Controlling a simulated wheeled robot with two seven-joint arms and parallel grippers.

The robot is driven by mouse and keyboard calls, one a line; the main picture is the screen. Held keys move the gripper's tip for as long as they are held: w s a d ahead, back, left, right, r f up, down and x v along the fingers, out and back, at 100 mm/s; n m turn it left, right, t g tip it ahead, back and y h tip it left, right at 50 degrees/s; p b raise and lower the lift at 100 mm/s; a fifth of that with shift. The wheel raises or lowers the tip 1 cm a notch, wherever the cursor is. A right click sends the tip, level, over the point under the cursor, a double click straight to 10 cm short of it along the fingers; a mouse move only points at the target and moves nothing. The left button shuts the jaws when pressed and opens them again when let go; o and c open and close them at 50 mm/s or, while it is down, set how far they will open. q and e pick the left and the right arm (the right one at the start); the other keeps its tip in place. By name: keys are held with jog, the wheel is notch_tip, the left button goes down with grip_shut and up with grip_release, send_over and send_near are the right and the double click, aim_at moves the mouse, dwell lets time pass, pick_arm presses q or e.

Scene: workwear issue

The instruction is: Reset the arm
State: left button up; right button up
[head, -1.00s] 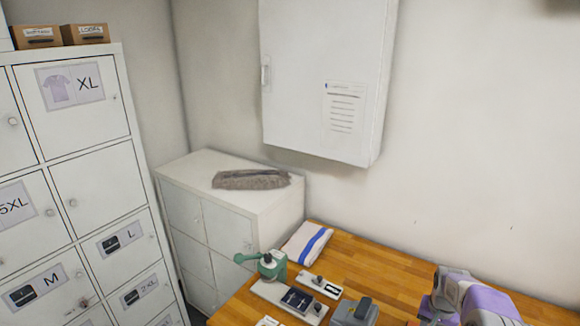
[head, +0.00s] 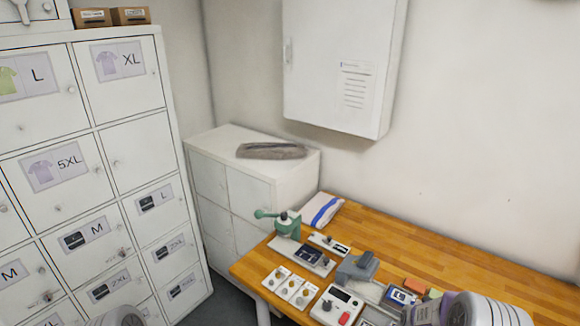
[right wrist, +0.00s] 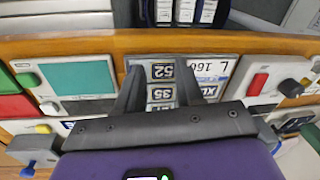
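My right gripper (right wrist: 160,82) shows in the right wrist view with its two dark fingers apart and nothing held between them. Its purple body fills the bottom of that view. Beyond and between the fingers lie number and size labels (right wrist: 160,72) in a holder by the wooden edge; I cannot tell the exact gap to them. In the head view, ribbed white parts of my right arm show at the bottom right, over the table. A ribbed grey part of mine shows at the bottom left edge. My left gripper is not in view.
The wooden table (head: 425,245) carries a green hand press (head: 288,225), a grey device (head: 357,268), a white-and-red device (head: 337,305) and a folded white-and-blue cloth (head: 325,210). Lockers (head: 140,150) stand left; a wall cabinet (head: 340,65) hangs above. The table's back strip is clear.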

jog(key=s+a+f+n+y, duration=0.1)
jog(key=s+a+f, duration=0.2)
jog(key=s+a, duration=0.4)
jog(key=s+a+f+n+g+y, duration=0.1)
jog(key=s+a+f, duration=0.2)
jog(key=s+a, duration=0.4)
jog(key=s+a+f+n+y, duration=0.1)
jog(key=s+a+f, duration=0.3)
jog(key=a, duration=0.5)
notch_tip(320, 180, down, 12)
jog(key=b, duration=1.3)
jog(key=shift+w+d+f, duration=0.2)
jog(key=shift+w+d, duration=0.05)
jog(key=shift+d, duration=0.2)
